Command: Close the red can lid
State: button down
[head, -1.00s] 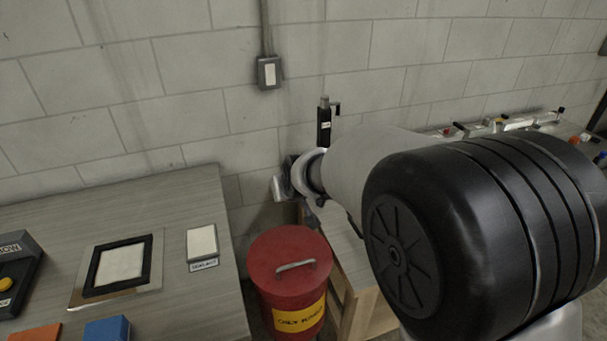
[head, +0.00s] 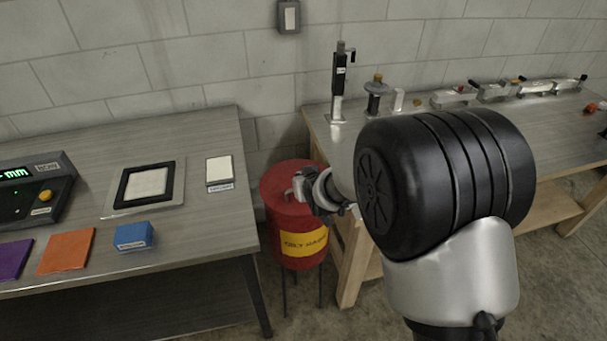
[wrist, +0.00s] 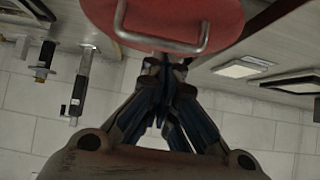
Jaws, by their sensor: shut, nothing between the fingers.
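The red can (head: 283,217) stands on legs on the floor between two benches, with a yellow label on its front. My gripper (head: 300,186) is at the lid's right side in the head view. In the wrist view the lid (wrist: 205,12) fills the top, with its metal handle (wrist: 160,42) beside my gripper's fingertips (wrist: 165,66). The fingers are shut and hold nothing. I cannot tell whether they touch the lid or handle.
The left bench (head: 215,215) stands close beside the can and carries a framed pad, a blue block and coloured squares. The right bench (head: 330,130) carries clamps and a black upright tool (head: 339,85). A block wall is behind.

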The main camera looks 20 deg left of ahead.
jog(key=shift+s+d+f+b, duration=0.2)
jog(key=shift+f+b, duration=0.2)
jog(key=shift+f, duration=0.25)
jog(key=shift+s+d+f+b, duration=0.2)
jog(key=shift+f+b, duration=0.25)
jog(key=shift+f, duration=0.15)
jog(key=shift+s+d+f+b, duration=0.1)
jog(key=shift+s+f+b, duration=0.1)
jog(key=shift+f+b, duration=0.35)
jog(key=shift+f, duration=0.1)
